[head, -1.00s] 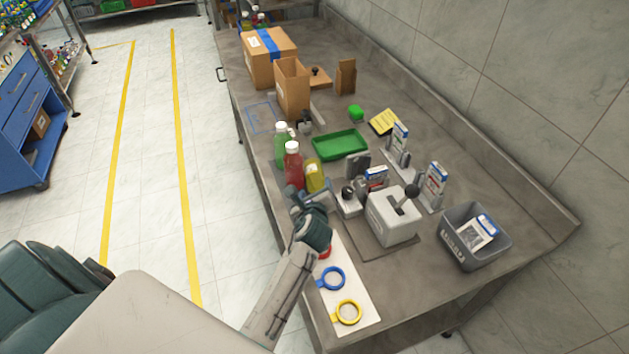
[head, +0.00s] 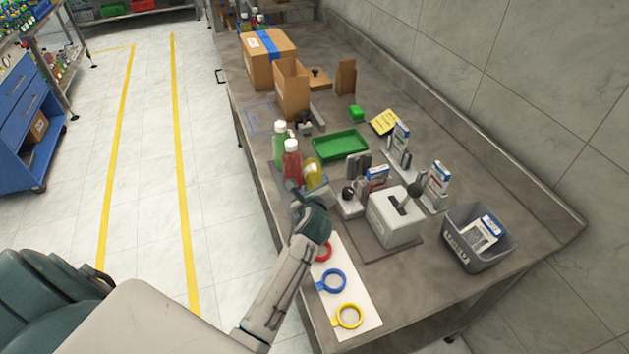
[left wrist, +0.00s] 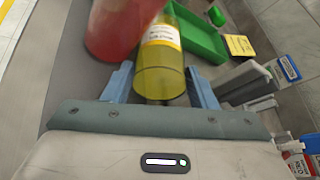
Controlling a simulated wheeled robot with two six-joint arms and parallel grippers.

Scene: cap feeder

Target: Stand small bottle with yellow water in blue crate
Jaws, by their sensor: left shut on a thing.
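The small bottle with yellow water (head: 313,172) stands at the bench's near-left edge, and it also shows in the left wrist view (left wrist: 160,75) with a white label. My left gripper (head: 309,188) is shut on its lower part, with one pale blue finger on each side in the left wrist view (left wrist: 162,90). I cannot tell whether the bottle's base touches the bench. A red bottle (head: 291,165) stands close beside it on the left and a green bottle (head: 280,145) behind that. I cannot make out a blue crate. My right gripper is not in view.
A green tray (head: 340,145) lies just behind the bottles. A grey lever device (head: 393,222) and a grey bin (head: 478,240) stand to the right. A white board with coloured rings (head: 345,290) lies in front. Cardboard boxes (head: 270,58) stand farther back.

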